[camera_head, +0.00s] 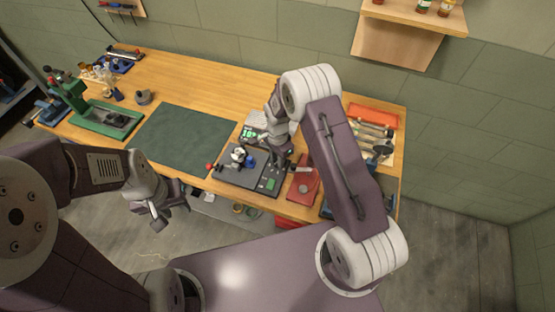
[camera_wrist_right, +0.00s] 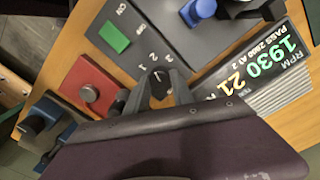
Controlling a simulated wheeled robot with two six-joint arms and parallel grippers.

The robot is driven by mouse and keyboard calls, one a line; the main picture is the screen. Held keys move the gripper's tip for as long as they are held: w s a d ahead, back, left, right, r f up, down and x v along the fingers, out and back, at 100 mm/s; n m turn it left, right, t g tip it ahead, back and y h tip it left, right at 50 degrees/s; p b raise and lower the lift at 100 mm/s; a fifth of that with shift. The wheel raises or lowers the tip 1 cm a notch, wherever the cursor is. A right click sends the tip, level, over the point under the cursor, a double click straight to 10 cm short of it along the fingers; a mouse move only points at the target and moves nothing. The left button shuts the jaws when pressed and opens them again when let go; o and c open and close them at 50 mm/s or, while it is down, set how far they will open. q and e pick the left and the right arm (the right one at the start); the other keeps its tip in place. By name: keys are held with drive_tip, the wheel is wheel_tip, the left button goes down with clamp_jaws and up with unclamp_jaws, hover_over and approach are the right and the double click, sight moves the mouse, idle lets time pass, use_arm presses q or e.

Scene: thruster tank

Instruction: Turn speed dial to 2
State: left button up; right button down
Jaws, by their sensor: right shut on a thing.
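The speed dial (camera_wrist_right: 160,76) is a dark knob on a grey control panel (camera_wrist_right: 170,42), with the marks 3, 2, 1 and OFF beside it in the right wrist view. My right gripper (camera_wrist_right: 162,88) is shut on the dial, its fingers on either side and partly hiding the knob; its exact setting is unclear. In the head view my right gripper (camera_head: 279,166) is at the panel (camera_head: 235,178). My left gripper (camera_head: 167,212) hangs empty and open in front of the table.
A green switch (camera_wrist_right: 114,37) marked ON and OFF and a red box with a round knob (camera_wrist_right: 92,86) are near the dial. A dark green mat (camera_head: 187,138) lies left of the panel. A green press (camera_head: 100,118) stands far left; an orange tray (camera_head: 373,115) lies right.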

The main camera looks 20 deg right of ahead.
drive_tip(key=shift+m, duration=0.5)
idle(0.3)
drive_tip(key=c, duration=1.1)
unclamp_jaws()
drive_tip(key=shift+r, duration=0.1)
wheel_tip(320, 180, up, 9)
drive_tip(key=b, duration=0.2)
